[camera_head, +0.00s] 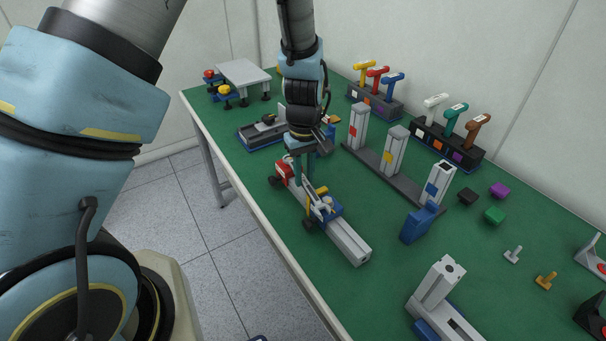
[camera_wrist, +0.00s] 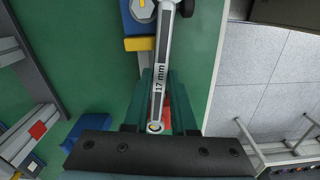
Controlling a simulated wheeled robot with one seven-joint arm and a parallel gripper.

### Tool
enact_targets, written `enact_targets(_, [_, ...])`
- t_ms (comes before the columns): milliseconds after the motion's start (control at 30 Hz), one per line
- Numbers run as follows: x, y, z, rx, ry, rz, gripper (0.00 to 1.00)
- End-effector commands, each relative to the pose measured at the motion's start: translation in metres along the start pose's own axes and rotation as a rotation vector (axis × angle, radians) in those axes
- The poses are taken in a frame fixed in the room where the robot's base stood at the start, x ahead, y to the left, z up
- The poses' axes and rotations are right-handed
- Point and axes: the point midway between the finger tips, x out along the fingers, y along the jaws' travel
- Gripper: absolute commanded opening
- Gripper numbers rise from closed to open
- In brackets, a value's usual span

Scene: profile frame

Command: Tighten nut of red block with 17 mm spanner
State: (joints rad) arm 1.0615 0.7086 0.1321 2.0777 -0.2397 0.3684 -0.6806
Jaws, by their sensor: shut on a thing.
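My gripper (camera_head: 303,180) is shut on the silver spanner (camera_wrist: 161,70), whose handle reads "17 mm"; its ring end lies towards the gripper. The other end runs out past the top edge of the wrist view. The red block (camera_head: 282,172) sits on the far part of the aluminium profile (camera_head: 347,242), close beside my gripper. Red also shows beneath my fingers in the wrist view (camera_wrist: 181,112). The blue block (camera_head: 327,208) sits nearer on the profile, with a silver nut or bolt (camera_wrist: 143,9) and yellow part beside the spanner. I cannot make out the red block's nut.
Three upright posts (camera_head: 394,152) stand on a rail to the right. Racks of coloured-handled tools (camera_head: 375,98) stand along the back. A blue holder (camera_head: 418,225) and another profile (camera_head: 437,290) are at front right. The table's left edge (camera_head: 262,232) runs close to the profile.

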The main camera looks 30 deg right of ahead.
Motion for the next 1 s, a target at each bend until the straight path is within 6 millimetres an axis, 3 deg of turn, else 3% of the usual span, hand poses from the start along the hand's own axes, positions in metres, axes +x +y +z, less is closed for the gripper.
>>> enact_targets(367, [-0.003, 0.001, 0.000, -0.007, 0.000, 0.000, 0.00])
enact_targets(1000, [-0.034, 0.001, 0.000, -0.007, -0.001, -0.001, 0.00])
